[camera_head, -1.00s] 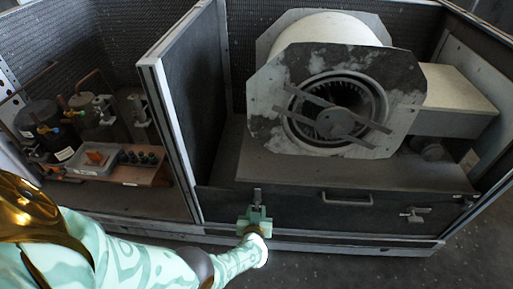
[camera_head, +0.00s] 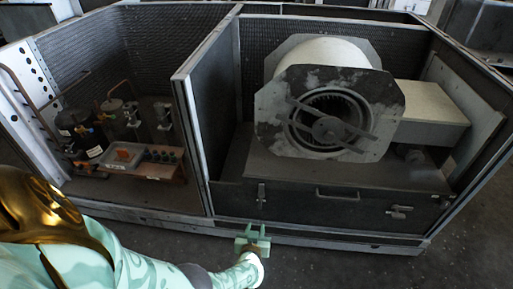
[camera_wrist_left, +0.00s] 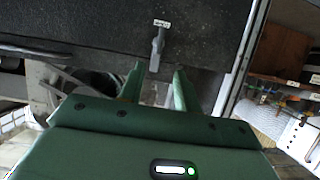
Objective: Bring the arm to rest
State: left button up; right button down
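My left arm (camera_head: 130,262) comes in from the lower left of the head view. My left gripper (camera_head: 255,230) is pale green and stands in front of the housing's lower panel, a little below the left latch (camera_head: 261,193). In the left wrist view, the two fingers of the left gripper (camera_wrist_left: 157,88) are apart with nothing between them. The left latch (camera_wrist_left: 157,48) shows beyond the fingertips, apart from them. My right gripper is not in view.
The blower (camera_head: 325,112) sits in the open housing above a front panel with a handle (camera_head: 338,197) and a right latch (camera_head: 399,210). The left compartment holds canisters (camera_head: 80,133) and a small tray (camera_head: 124,156). Floor (camera_head: 330,268) in front is clear.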

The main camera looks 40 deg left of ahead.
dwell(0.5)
